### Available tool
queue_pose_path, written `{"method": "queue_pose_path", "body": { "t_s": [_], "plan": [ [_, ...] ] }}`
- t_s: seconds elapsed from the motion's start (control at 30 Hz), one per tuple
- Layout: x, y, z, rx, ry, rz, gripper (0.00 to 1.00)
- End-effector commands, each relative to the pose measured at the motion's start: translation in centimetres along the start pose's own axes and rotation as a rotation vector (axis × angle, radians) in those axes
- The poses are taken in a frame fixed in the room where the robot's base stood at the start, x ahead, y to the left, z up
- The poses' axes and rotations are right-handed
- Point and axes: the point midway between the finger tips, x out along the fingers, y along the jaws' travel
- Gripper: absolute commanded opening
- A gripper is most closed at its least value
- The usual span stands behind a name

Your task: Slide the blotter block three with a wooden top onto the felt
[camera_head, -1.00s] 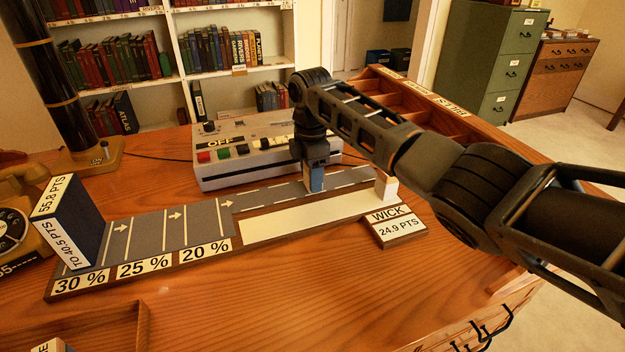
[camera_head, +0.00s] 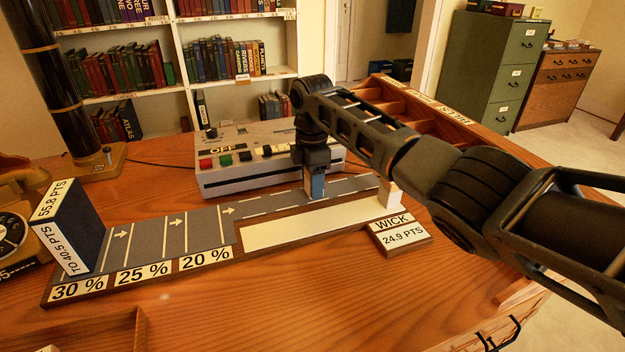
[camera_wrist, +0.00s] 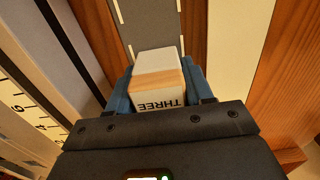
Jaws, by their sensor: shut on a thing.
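My gripper (camera_head: 316,188) points down over the far, right-hand part of the grey lane (camera_head: 270,205) on the long wooden board. In the wrist view its blue fingers (camera_wrist: 155,92) are shut on block three (camera_wrist: 158,80), a pale block with a light wooden band and the word THREE on it. In the head view the fingers hide most of the block. The block is at lane level, but I cannot tell whether it touches the lane. I cannot tell which surface is the felt; a cream strip (camera_head: 300,228) runs along the lane's near side.
A white block (camera_head: 389,194) stands at the strip's right end, behind the WICK plate (camera_head: 400,234). A grey switch box (camera_head: 245,170) sits close behind the lane. A tall dark blue box (camera_head: 75,228) stands at the lane's left end. The lane between is clear.

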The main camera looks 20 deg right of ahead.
Motion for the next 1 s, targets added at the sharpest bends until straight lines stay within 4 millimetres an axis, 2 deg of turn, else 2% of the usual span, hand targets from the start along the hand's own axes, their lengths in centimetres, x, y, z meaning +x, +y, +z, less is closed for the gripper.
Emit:
{"method": "queue_pose_path", "body": {
  "t_s": [0.27, 0.3, 0.57, 0.87, 1.0],
  "plan": [
    [0.1, 0.0, 0.0, 0.000, 0.000, 0.000, 0.19],
    [0.1, 0.0, 0.0, 0.000, 0.000, 0.000, 0.54],
    [0.1, 0.0, 0.0, 0.001, -0.001, 0.000, 0.79],
    [-0.1, 0.0, 0.0, 0.000, -0.001, 0.000, 0.81],
    [-1.6, 0.1, 0.0, 0.001, 0.000, 0.002, 0.81]
  ]
}}
